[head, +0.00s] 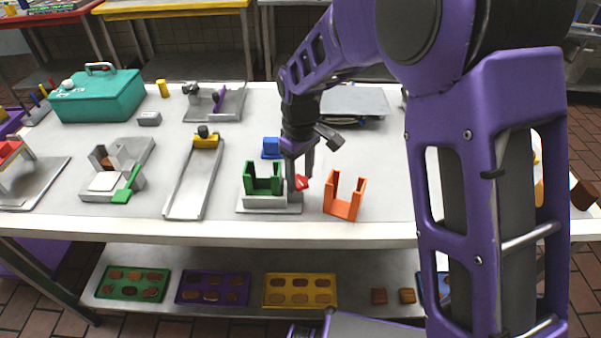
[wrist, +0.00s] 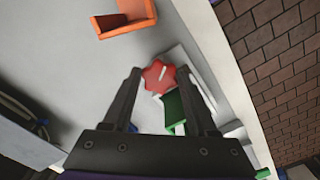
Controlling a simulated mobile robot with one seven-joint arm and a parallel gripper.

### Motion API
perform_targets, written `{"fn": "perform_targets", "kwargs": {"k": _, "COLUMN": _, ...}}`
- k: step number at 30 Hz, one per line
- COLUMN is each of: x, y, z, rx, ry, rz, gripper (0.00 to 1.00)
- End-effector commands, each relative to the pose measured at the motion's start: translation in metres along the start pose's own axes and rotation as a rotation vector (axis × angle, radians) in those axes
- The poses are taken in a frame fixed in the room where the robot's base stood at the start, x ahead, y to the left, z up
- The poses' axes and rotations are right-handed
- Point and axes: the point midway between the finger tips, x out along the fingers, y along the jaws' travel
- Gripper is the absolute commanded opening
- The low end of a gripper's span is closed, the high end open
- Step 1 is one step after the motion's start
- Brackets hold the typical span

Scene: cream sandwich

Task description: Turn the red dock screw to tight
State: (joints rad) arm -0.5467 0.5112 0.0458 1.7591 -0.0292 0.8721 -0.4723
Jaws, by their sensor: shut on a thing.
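The red dock screw (wrist: 159,77) has a lobed, star-shaped head and sits beside the green dock (head: 263,181) on its grey base (head: 268,208). In the head view only a small red part of the screw (head: 302,182) shows beside my fingers. My gripper (wrist: 160,75) has its fingertips on either side of the red screw head and is shut on it. In the head view my gripper (head: 298,180) points down at the right side of the green dock. How far the screw is turned cannot be told.
An orange U-shaped bracket (head: 344,198) stands close to the right of my gripper. A blue block (head: 271,148) is just behind the dock. A grey channel ramp (head: 193,185) lies to the left.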

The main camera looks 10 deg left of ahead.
Motion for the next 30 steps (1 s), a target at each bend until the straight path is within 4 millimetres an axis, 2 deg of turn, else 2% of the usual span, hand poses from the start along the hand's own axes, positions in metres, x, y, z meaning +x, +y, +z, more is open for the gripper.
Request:
{"fn": "perform_targets", "kwargs": {"k": 12, "x": -0.0012, "y": -0.0006, "z": -0.0006, "rx": 0.234, "ry": 0.002, "rz": 0.001, "gripper": 0.03}}
{"fn": "perform_targets", "kwargs": {"k": 30, "x": -0.0012, "y": -0.0008, "z": -0.0008, "rx": 0.283, "ry": 0.002, "rz": 0.001, "gripper": 0.03}}
